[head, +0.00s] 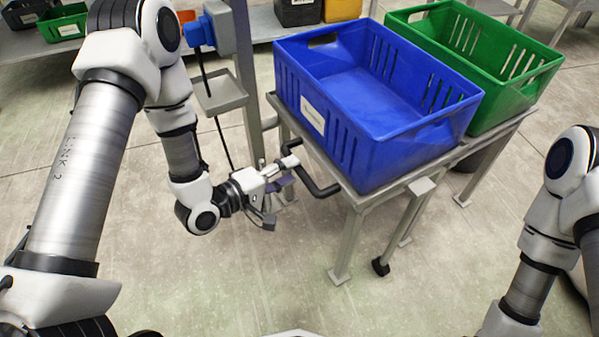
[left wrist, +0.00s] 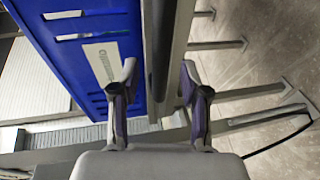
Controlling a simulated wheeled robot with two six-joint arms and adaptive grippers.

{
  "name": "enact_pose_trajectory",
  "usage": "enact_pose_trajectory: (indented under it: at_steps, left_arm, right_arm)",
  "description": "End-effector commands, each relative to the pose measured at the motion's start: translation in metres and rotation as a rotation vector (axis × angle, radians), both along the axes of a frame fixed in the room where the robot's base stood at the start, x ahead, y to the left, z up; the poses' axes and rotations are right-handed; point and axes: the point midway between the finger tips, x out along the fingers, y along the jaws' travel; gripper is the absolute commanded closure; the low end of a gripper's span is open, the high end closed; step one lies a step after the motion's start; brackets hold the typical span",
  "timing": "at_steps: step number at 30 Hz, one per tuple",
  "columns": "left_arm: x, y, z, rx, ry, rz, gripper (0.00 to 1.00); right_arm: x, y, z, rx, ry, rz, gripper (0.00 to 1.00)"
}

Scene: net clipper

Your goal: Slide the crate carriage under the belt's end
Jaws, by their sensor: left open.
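The crate carriage (head: 352,203) is a grey metal frame on legs, with a black bent handle (head: 316,184) on its left side. A blue slotted crate (head: 400,150) and a green slotted crate (head: 555,68) sit on top. My left gripper (head: 292,170) is at the handle, open. In the left wrist view the dark handle bar (left wrist: 159,50) runs between the two spread fingers (left wrist: 159,80); neither finger clearly touches it. The blue crate's wall (left wrist: 75,62) is beside it. I cannot pick out the belt's end. My right gripper is out of view.
A grey post (head: 243,75) with a blue motor-like unit (head: 203,32) and small tray (head: 220,93) stands left of the blue crate. A back shelf (head: 255,22) holds bins. The concrete floor (head: 285,270) in front is clear.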

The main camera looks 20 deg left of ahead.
Motion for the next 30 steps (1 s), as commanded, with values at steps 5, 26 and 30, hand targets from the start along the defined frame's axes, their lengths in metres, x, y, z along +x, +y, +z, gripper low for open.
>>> enact_pose_trajectory:
  at_steps: [5, 26, 30]
  left_arm:
    - [0.022, -0.015, -0.008, 0.003, -0.002, -0.003, 0.55]
    - [0.027, -0.018, -0.007, 0.002, 0.001, 0.001, 1.00]
    - [0.032, -0.020, -0.007, 0.003, 0.002, -0.001, 1.00]
  right_arm:
    - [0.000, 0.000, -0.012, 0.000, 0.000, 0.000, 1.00]
    - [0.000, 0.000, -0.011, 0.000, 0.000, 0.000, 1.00]
    - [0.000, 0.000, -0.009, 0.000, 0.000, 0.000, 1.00]
